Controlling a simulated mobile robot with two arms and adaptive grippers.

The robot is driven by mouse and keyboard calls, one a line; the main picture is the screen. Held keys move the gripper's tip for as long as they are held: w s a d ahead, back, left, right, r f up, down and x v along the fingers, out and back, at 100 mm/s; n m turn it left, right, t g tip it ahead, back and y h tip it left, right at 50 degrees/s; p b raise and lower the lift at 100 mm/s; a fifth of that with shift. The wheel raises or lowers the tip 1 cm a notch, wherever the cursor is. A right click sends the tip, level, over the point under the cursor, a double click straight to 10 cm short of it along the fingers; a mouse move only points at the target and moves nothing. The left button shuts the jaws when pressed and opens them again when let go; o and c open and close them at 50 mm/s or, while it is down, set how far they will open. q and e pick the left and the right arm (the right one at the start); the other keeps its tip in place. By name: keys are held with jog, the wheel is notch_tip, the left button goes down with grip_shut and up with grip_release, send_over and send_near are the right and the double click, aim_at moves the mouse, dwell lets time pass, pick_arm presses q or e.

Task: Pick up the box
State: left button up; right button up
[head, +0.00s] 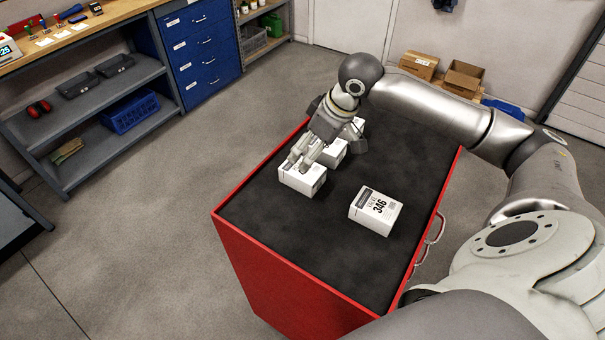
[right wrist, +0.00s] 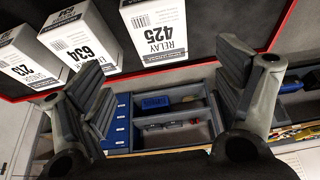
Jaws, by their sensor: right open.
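Several white boxes stand on the black top of a red cabinet. In the head view, a near box (head: 302,180), a middle box (head: 334,154) and a partly hidden far box (head: 358,125) form a row; a box marked VALVE 346 (head: 376,211) stands apart to the right. In the right wrist view, the row reads RELAY 425 (right wrist: 157,32), 634 (right wrist: 82,42) and 213 (right wrist: 30,62). My right gripper (head: 304,154) is open and empty, low over the row beside the near box. Its fingers (right wrist: 165,80) frame RELAY 425's lower end; contact is unclear. My left gripper is out of view.
The red cabinet (head: 285,268) has raised edges and handles on its right side. Its front top area is clear. A workbench with shelves (head: 95,100) and blue drawers (head: 200,50) stands left.

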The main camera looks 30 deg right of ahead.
aim_at(302, 175)
jog(key=x, duration=0.3)
jog(key=shift+s+a+f+p, duration=0.1)
jog(key=shift+a+f+p, duration=0.25)
jog(key=shift+a+f, duration=0.05)
jog(key=x, duration=0.1)
jog(key=p+x, duration=0.1)
jog(key=x, duration=0.2)
jog(key=shift+d+f+p, duration=0.25)
jog(key=shift+d+p, duration=0.1)
jog(key=shift+d, duration=0.05)
jog(key=shift+a+f, duration=0.1)
jog(key=shift+f, duration=0.45)
jog(key=shift+f+p, duration=0.25)
jog(key=shift+p, duration=0.15)
jog(key=c, duration=1.3)
